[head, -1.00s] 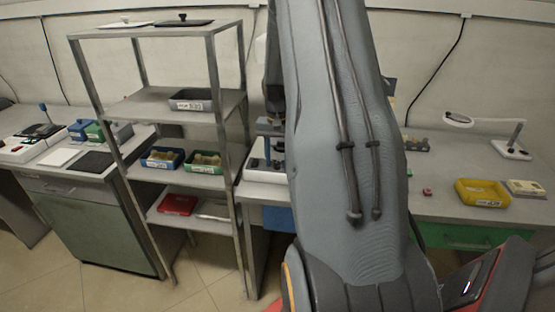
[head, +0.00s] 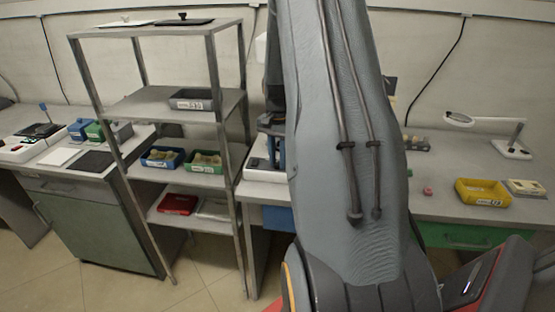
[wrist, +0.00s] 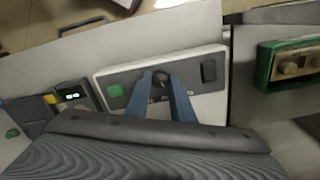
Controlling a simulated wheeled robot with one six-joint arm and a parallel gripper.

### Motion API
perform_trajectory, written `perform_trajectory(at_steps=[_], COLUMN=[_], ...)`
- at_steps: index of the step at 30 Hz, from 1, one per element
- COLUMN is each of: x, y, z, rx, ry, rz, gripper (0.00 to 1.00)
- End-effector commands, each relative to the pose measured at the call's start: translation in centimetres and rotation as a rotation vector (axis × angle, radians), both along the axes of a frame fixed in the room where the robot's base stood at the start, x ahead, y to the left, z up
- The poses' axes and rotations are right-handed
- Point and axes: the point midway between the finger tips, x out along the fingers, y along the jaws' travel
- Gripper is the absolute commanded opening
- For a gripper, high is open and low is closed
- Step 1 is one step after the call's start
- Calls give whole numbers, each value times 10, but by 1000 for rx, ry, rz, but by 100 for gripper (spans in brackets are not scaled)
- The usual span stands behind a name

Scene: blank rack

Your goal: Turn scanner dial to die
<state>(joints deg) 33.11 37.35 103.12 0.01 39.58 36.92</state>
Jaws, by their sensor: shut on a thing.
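The scanner (wrist: 197,102) is a white box with a grey front panel in the middle of the wrist view. In the head view, my arm hides most of the scanner; a white part (head: 258,172) shows left of the arm.
A metal rack (head: 215,100) with bins stands left of the arm. A green bin (wrist: 268,65) is close on the right in the wrist view, and a device with a lit display (wrist: 70,95) is on the left. A yellow bin (head: 484,194) stands on the right bench.

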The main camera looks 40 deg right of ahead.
Motion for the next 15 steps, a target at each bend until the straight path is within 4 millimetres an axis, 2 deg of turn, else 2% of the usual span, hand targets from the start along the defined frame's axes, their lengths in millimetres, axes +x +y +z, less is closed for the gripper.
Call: perform_trajectory(at_steps=[15], x=[1], y=[-1], z=[1], rx=[-2], ry=[-2], rz=[-351], gripper=[0])
